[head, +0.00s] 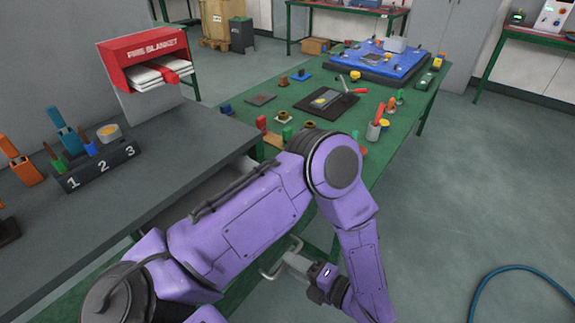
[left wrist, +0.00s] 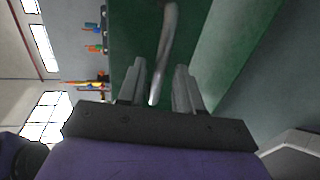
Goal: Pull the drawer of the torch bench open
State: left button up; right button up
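The torch bench has a green top (head: 245,105); my left arm covers much of its near side. A bent grey bar handle (head: 266,270) shows low beside the bench, left of my left gripper (head: 287,264). In the left wrist view the handle (left wrist: 166,45) runs in front of a green face (left wrist: 130,35), and its near end lies between the two fingers of my left gripper (left wrist: 160,88). Gaps show on both sides of the bar, so the fingers are open around it. The drawer's outline is hidden, and I cannot tell how far it is out. My right gripper is not in view.
A dark grey bench (head: 180,150) at left holds a numbered tool holder (head: 95,165). A red fire blanket box (head: 145,50) stands behind it. A blue tray (head: 385,60) sits on the green bench. A blue hose (head: 520,270) lies on the open floor at right.

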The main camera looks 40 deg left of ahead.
pick_arm(q)
jog(key=b+v, duration=0.1)
jog(key=v, duration=0.7)
